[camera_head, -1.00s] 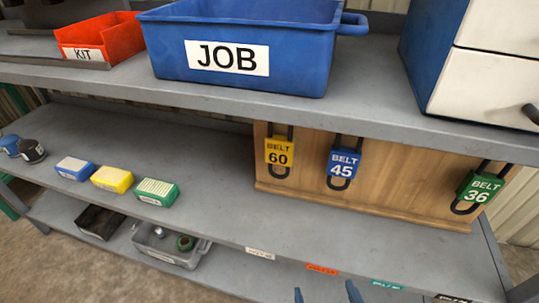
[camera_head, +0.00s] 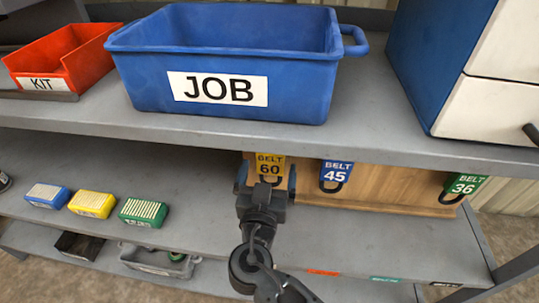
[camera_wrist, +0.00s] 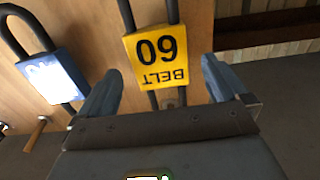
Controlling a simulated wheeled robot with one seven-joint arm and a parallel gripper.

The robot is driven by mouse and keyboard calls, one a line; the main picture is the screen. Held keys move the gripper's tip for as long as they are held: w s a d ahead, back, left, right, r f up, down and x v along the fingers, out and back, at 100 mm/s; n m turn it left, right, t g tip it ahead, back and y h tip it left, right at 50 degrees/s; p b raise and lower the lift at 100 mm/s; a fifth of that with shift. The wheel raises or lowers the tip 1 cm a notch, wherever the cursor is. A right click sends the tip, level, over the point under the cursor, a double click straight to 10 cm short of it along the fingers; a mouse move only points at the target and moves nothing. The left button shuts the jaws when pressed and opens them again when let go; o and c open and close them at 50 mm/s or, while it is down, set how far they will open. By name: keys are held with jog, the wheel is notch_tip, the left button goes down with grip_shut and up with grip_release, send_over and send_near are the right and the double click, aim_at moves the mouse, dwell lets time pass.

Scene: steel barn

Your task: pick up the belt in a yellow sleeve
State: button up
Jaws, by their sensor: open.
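The belt in a yellow sleeve (camera_head: 270,164), marked BELT 60, hangs on the wooden board under the upper shelf. In the wrist view the yellow sleeve (camera_wrist: 157,57) shows upside down, with the black belt running out above and below it. My gripper (camera_head: 265,180) is in front of the board at the sleeve's lower part. Its two blue-grey fingers (camera_wrist: 158,85) are open, one on each side of the sleeve's lettered end, with gaps showing in the wrist view. My gripper hides the lower belt loop in the head view.
Belts in a blue sleeve (camera_head: 336,171) and a green sleeve (camera_head: 465,184) hang to the right. The upper shelf (camera_head: 360,132) overhangs the board and carries the blue JOB bin (camera_head: 140,80). Small blue, yellow and green boxes (camera_head: 142,212) stand left.

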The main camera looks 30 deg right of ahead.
aim_at(270, 164)
jog(key=shift+p+x, duration=0.3)
jog(key=shift+x, duration=1.65)
jog(key=shift+f, duration=0.15)
jog(key=shift+c, duration=0.3)
jog(key=c, duration=1)
